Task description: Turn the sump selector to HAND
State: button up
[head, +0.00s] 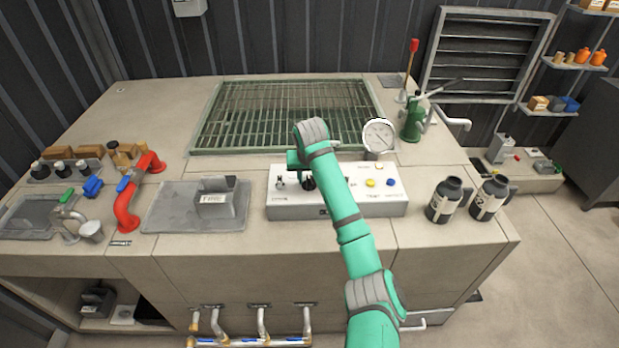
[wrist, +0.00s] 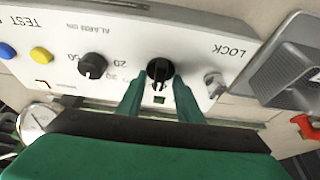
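The white control panel (head: 340,210) sits on the counter and shows upside down in the wrist view (wrist: 190,50). A black selector knob (wrist: 159,70) is on its face, with a pale pointer mark toward my gripper. It also shows dark in the head view (head: 308,184). No HAND label is legible. My gripper (wrist: 158,82) has its two green fingers apart, one on each side of this knob, with a small gap seeming to show on both sides. My gripper (head: 301,170) is over the panel's left half in the head view, and my arm hides part of the panel.
A second black dial (wrist: 91,66), a silver key switch (wrist: 215,85), a yellow button (wrist: 40,54) and a blue button (wrist: 6,50) are near. A gauge (head: 378,136) stands behind the panel. A grey tray (head: 165,208) is left; black flasks (head: 449,200) are right.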

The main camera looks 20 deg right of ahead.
jog(key=shift+c, duration=0.6)
grip_shut()
jog(key=shift+w+n, duration=0.15)
jog(key=shift+n, duration=0.25)
jog(key=shift+d+n+y, duration=0.25)
jog(key=shift+n+y, duration=0.15)
jog(key=shift+n, duration=0.2)
jog(key=n+y, duration=0.1)
jog(key=n, duration=0.2)
jog(key=n+y, duration=0.1)
jog(key=n, duration=0.2)
jog(key=shift+d+n+g+y, duration=0.1)
jog(key=shift+n+g+y, duration=0.25)
jog(key=shift+n, duration=0.6)
jog(key=shift+d+n+g+y, duration=0.1)
jog(key=shift+n+g+y, duration=0.2)
jog(key=shift+n, duration=0.65)
